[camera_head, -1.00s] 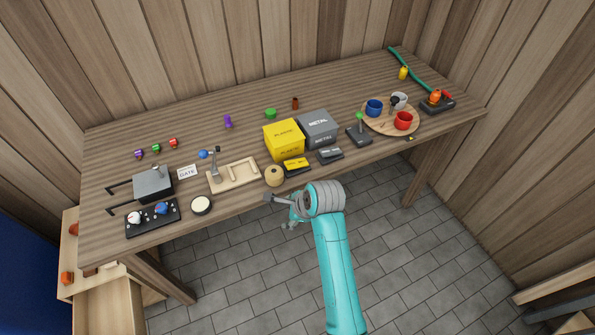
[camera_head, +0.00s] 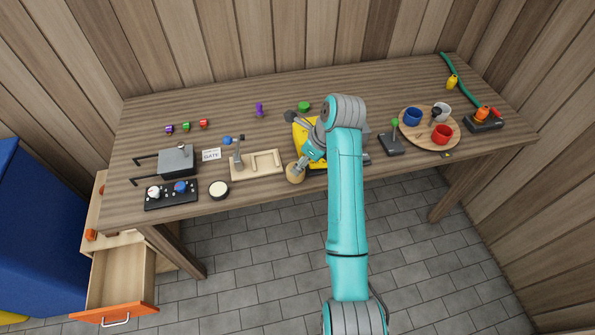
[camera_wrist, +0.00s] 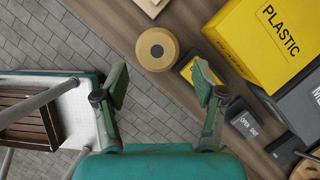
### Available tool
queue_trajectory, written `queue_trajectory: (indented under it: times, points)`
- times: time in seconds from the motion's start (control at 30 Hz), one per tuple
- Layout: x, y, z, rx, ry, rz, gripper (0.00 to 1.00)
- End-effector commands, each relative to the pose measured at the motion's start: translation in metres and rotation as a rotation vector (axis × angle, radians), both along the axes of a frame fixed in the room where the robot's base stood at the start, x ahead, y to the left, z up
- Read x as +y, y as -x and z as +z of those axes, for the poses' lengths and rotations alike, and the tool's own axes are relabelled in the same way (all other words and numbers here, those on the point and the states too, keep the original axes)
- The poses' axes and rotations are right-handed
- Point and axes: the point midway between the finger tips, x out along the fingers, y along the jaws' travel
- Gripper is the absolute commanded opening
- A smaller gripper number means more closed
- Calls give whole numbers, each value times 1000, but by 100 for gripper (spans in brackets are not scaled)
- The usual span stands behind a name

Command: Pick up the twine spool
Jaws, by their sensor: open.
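The twine spool (camera_head: 294,173) is a tan round spool with a dark centre hole, standing near the front edge of the bench. In the wrist view the twine spool (camera_wrist: 157,49) shows from above, beyond the fingertips and roughly between them, touched by neither. My gripper (camera_wrist: 160,80) is open and empty, its two green-grey fingers spread apart. In the head view my gripper (camera_head: 302,168) is close to the spool, and my arm hides part of the bench there.
The yellow PLASTIC box (camera_wrist: 262,38) and a dark METAL box (camera_wrist: 298,108) stand right of the spool, with a yellow-topped label block (camera_wrist: 190,70) close beside it. A wooden tray with a lever (camera_head: 257,165) lies to its left. An open drawer (camera_head: 120,275) juts out at lower left.

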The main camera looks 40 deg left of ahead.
Motion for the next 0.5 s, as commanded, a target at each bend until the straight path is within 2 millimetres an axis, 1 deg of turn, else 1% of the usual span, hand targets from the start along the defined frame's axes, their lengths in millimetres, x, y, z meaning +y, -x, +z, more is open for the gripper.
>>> queue_trajectory:
  times: [0.03,0.27,0.5]
  points:
    - [2,0,-5,0,0,1,70]
    - [7,2,-18,0,0,1,70]
    - [20,5,-49,1,1,2,70]
